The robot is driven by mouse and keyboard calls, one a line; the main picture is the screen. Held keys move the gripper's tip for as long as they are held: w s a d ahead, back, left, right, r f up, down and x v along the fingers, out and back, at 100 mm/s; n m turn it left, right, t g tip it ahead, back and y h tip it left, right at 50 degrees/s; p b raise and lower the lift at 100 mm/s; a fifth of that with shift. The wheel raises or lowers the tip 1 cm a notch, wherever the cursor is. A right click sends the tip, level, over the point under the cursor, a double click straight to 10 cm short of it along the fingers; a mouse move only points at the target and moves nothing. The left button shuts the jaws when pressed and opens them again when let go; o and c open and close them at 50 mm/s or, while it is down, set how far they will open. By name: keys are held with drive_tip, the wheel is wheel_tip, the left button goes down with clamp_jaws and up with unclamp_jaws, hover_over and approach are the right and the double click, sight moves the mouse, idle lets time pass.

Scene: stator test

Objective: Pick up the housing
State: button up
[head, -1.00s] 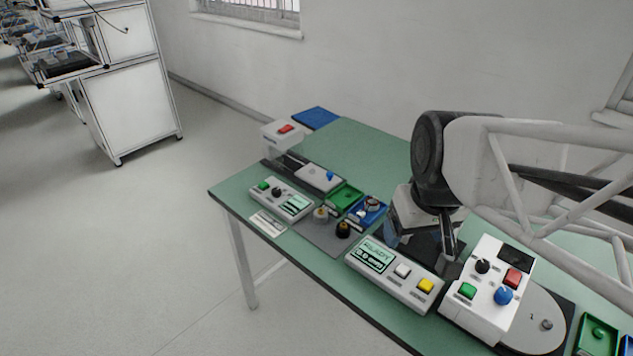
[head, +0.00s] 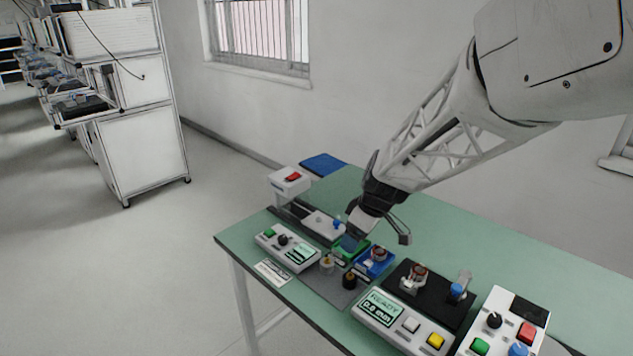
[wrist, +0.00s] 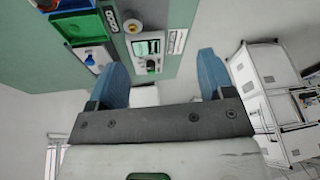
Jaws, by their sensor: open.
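No part is clearly recognisable as the housing. A metal and copper-coloured part (head: 379,256) sits in the blue tray (head: 366,268), to the right of my gripper.
A grey panel with a green readout (head: 285,247) and a white fixture with a blue knob (head: 323,226) stand to the left. Small dark and brass-coloured parts (head: 349,280) stand in front of the trays. A second readout panel (head: 388,318) is at the right. The table's back right is clear.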

sight(327, 260)
drive_tip(key=w+a+f+n+y, duration=0.1)
drive_tip(key=w+a+f+n, duration=0.2)
drive_tip(key=w+f, duration=0.7)
wheel_tip(327, 260, down, 2)
drive_tip(key=shift+w+n, duration=0.25)
drive_tip(key=shift+n, duration=0.45)
drive_tip(key=shift+a+f, duration=0.1)
drive_tip(key=shift+a, duration=0.05)
drive_tip(key=shift+x, duration=1.15)
drive_tip(key=shift+f, duration=0.1)
drive_tip(key=shift+x, duration=2.55)
drive_tip(key=shift+a, duration=0.1)
drive_tip(key=shift+c, duration=0.4)
drive_tip(key=c, duration=0.9)
